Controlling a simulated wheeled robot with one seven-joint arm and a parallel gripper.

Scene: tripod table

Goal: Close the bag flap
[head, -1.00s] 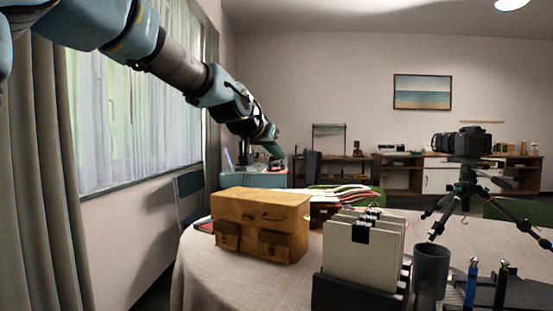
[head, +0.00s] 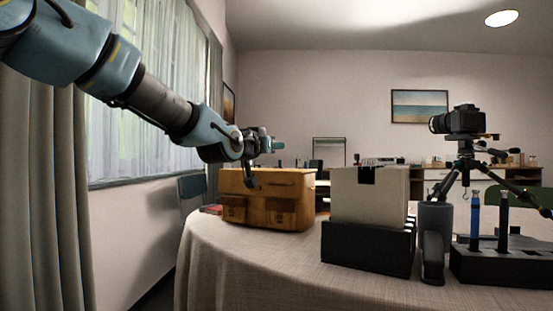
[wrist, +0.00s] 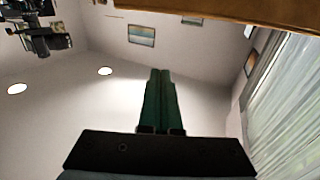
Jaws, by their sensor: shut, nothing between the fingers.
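The tan-brown leather bag (head: 290,188) stands upright on the left part of the round table, with two pockets on its front. Whether its flap lies open or shut I cannot tell. My gripper (head: 279,146) is in front of or above the bag's top, apart from it as far as I can see. In the wrist view its green fingers (wrist: 160,72) are together with nothing between them. A brown edge, apparently of the bag (wrist: 265,10), crosses the top right of that view. My wrist hides part of the bag's top.
Right of the bag stand a dark box of cream folders (head: 368,197), a dark cup (head: 435,220) and a black holder with pens (head: 505,262). A camera on a tripod (head: 462,122) is farther right. The cloth-covered table (head: 262,262) is clear in front of the bag.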

